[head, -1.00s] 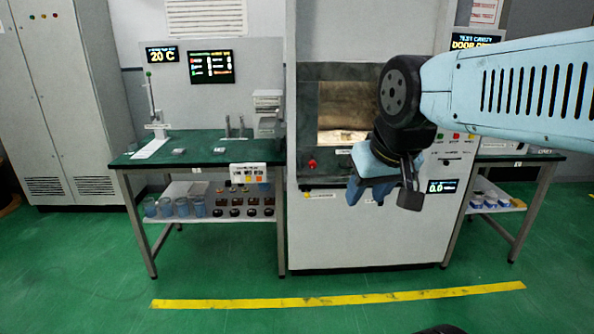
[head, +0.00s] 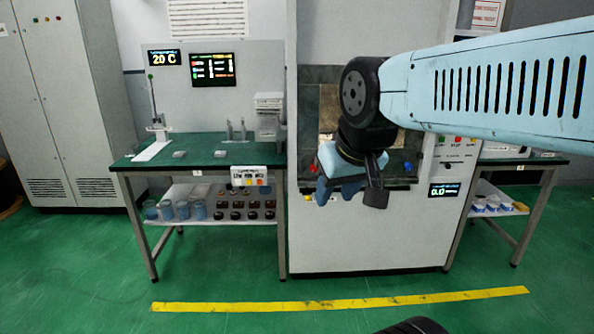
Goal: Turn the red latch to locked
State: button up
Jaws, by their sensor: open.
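The large grey cabinet (head: 370,240) in the middle has a dark-framed front opening. My gripper (head: 336,192) is open and empty, pointing down in front of the cabinet below the opening. It hides part of the opening and of the dark panel. I cannot tell whether it touches anything.
A green-topped bench (head: 210,150) stands left, with beakers and dark jars on its shelf. A small button box (head: 250,180) hangs at its front edge. A second bench (head: 525,160) stands right. A yellow floor line (head: 340,303) crosses clear green floor.

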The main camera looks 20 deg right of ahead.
aim_at(309, 171)
jog(key=i, duration=0.9)
jog(key=z, duration=0.05)
